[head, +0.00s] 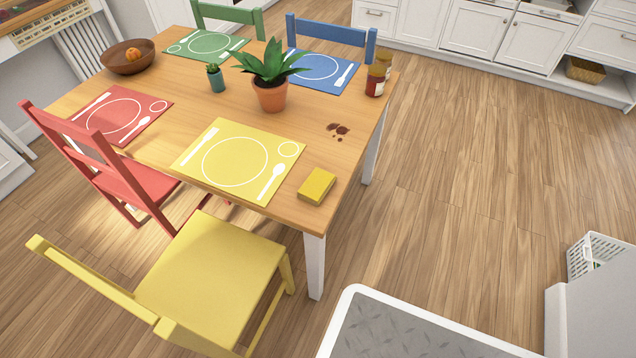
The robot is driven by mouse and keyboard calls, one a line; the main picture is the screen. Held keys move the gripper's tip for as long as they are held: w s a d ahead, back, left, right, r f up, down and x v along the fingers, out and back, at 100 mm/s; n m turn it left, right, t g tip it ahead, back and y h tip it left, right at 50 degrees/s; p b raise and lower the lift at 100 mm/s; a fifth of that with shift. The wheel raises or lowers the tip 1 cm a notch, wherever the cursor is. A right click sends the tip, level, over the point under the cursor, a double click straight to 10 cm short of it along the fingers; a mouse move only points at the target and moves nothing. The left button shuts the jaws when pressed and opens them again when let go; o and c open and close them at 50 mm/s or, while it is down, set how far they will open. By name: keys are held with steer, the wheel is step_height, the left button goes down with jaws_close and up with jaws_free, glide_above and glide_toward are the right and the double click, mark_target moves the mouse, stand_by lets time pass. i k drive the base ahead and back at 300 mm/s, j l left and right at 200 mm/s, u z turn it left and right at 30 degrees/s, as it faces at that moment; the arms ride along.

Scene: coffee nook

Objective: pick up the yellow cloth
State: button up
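The yellow cloth (317,186) is a small folded block lying on the wooden table (345,165), close to its near right corner. It lies just right of the yellow placemat (237,163) and looks separate from it. Nothing covers the cloth. My gripper is not in this view.
A brown spill (338,130) is on the table behind the cloth. A potted plant (272,95) and jars (375,80) stand farther back. A yellow chair (212,265) and a red chair (110,165) flank the table. The floor (470,190) to its right is clear; a white basket (597,255) stands far right.

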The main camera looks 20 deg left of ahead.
mark_target(320, 182)
steer(key=i+j+u, duration=0.15)
steer(key=u, duration=0.2)
steer(key=i+u, duration=0.7)
steer(key=k+l+u, duration=0.15)
steer(key=l+u, duration=0.25)
steer(key=k+l+u, duration=0.15)
steer(key=u, duration=0.2)
